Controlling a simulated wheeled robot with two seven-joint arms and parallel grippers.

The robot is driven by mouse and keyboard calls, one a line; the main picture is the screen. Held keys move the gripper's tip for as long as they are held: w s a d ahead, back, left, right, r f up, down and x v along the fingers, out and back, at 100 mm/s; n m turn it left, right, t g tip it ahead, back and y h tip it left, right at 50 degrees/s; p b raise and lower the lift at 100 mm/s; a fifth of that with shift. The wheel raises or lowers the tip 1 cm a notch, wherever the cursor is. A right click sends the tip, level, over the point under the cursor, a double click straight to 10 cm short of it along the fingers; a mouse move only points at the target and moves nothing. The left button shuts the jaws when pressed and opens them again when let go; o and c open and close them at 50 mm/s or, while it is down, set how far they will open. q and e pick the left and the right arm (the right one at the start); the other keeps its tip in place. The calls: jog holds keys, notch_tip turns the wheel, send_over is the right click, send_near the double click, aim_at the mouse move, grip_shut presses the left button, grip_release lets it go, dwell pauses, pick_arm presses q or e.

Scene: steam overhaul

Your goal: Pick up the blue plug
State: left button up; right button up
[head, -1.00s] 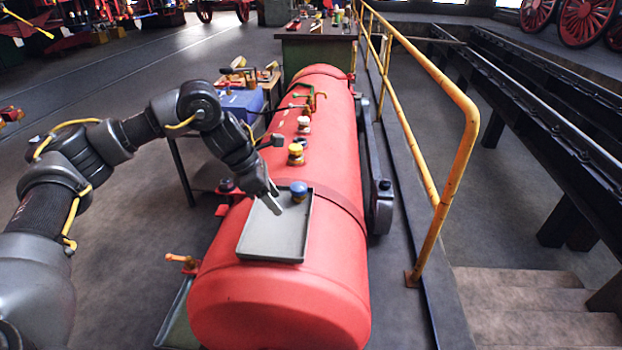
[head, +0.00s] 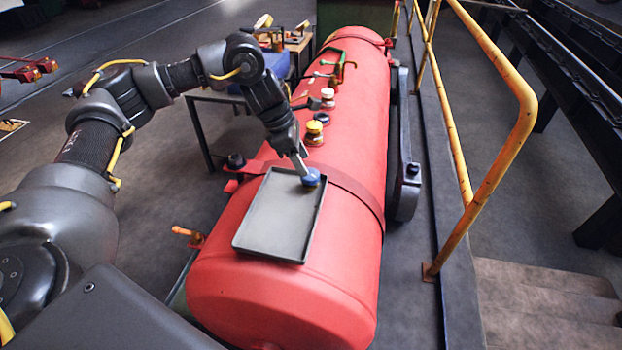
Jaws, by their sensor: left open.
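The blue plug (head: 312,178) stands at the far right corner of a grey tray (head: 262,236) that rests on top of the red boiler. My left gripper (head: 304,172) reaches down from the upper left, and its fingers are at the plug's left side. The jaws are open. The fingers overlap the plug in the picture, so I cannot tell whether they touch it. The plug's lower part is partly hidden. My right gripper is out of view.
A yellow railing (head: 500,150) runs along the right. The near part of the tray is empty.

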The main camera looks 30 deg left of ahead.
aim_at(310, 175)
pick_arm(q)
jog(key=shift+x, duration=0.85)
jog(key=x, duration=0.3)
jog(key=shift+d+f, duration=0.2)
jog(key=shift+f, duration=0.1)
jog(key=shift+d+f, duration=0.15)
jog(key=shift+f, duration=0.25)
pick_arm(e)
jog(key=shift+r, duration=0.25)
pick_arm(q)
jog(key=c, duration=0.7)
jog(key=shift+r, duration=0.1)
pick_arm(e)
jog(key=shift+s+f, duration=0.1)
